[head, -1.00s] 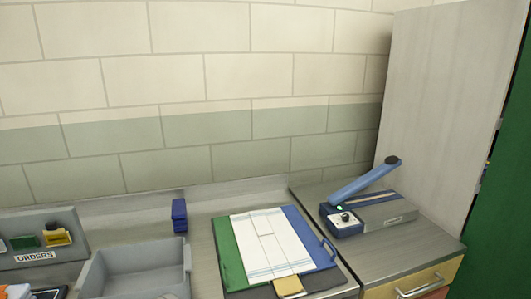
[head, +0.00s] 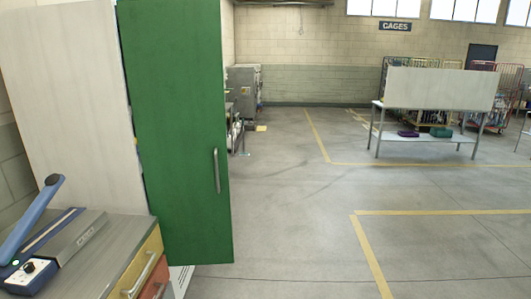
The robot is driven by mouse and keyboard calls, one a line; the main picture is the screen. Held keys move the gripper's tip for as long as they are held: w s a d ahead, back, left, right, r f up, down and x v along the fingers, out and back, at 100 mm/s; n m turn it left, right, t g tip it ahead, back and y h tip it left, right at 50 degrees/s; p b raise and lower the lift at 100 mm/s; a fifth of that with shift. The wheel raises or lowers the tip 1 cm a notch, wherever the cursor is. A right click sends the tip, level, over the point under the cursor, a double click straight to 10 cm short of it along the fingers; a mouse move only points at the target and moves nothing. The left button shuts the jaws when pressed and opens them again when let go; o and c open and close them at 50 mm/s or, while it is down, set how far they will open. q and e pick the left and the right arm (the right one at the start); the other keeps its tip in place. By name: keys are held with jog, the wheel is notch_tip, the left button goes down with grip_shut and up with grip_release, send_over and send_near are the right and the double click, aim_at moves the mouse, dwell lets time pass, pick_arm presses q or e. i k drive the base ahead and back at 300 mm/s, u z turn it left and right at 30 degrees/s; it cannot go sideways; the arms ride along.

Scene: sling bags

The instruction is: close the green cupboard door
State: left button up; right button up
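The green cupboard door (head: 180,120) shows at left of centre in the head view, a tall flat panel with a vertical metal handle (head: 216,170) near its right edge. The cupboard's pale grey side (head: 65,85) stands to its left. A narrow dark gap runs between the side panel and the door, so the door looks at least partly open; the cupboard's inside is hidden. Neither of my grippers is in view.
A worktop (head: 100,245) with a blue-handled device (head: 35,240) and drawers (head: 145,275) stands at the lower left, beside the cupboard. Open concrete floor with yellow lines (head: 370,255) lies to the right. A table with a grey panel (head: 440,88) and cages (head: 425,75) stand farther back.

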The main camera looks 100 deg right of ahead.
aim_at(171, 50)
jog(key=z, duration=3)
jog(key=i, duration=2.1)
jog(key=u, duration=0.35)
